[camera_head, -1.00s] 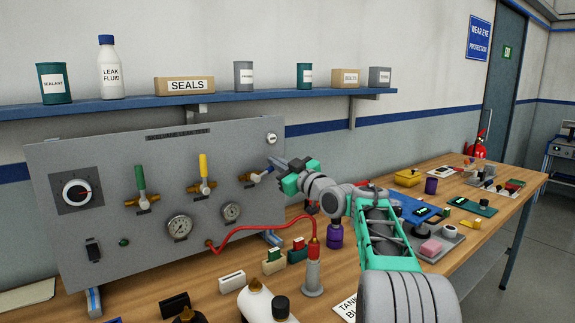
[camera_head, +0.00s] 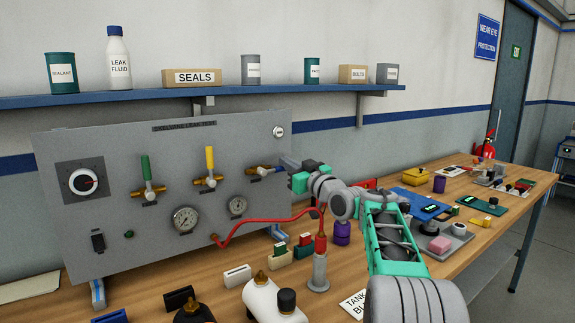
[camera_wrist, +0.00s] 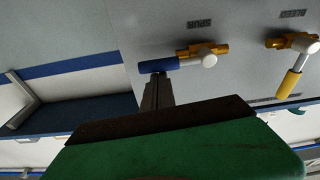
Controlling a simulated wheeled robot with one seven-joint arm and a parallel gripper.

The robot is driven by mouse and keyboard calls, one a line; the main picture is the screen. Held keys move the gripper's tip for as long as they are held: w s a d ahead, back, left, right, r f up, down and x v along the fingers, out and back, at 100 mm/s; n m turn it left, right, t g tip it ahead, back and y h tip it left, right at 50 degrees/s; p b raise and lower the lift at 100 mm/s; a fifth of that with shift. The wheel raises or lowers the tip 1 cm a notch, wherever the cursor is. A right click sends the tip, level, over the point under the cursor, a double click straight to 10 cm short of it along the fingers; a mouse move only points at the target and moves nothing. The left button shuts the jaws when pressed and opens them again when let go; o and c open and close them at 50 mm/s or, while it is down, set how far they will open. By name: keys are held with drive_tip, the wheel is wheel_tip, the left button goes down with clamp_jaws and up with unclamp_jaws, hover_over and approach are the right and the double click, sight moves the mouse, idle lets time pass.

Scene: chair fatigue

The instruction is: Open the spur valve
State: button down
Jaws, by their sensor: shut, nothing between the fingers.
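The valve with the blue handle (camera_wrist: 158,65) is at the right of the grey panel, and its label in the wrist view appears to read SPUR upside down. It has a brass body (camera_wrist: 190,50) and a white hub (camera_wrist: 209,60). The handle lies roughly along the brass body, pointing left in the wrist view and right in the head view. My gripper (camera_head: 285,163) is shut and empty. Its fingertips (camera_wrist: 157,79) are at the side of the blue handle and look in contact or nearly so. In the head view the fingers partly hide the handle.
Valves with a yellow handle (camera_head: 210,159) and a green handle (camera_head: 146,168) stand upright left on the panel (camera_head: 80,240). Gauges and a red hose (camera_head: 262,224) are below. A shelf (camera_head: 140,100) runs above. The bench in front is cluttered.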

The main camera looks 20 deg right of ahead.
drive_tip(key=r+p, duration=0.2)
drive_tip(key=r, duration=0.1)
drive_tip(key=r+p, duration=0.1)
drive_tip(key=shift+w+a+r, duration=0.15)
drive_tip(key=shift+w+r, duration=0.15)
drive_tip(key=shift+w, duration=0.05)
drive_tip(key=b+v, duration=0.3)
drive_tip(key=v, duration=0.7)
drive_tip(key=shift+f, duration=0.3)
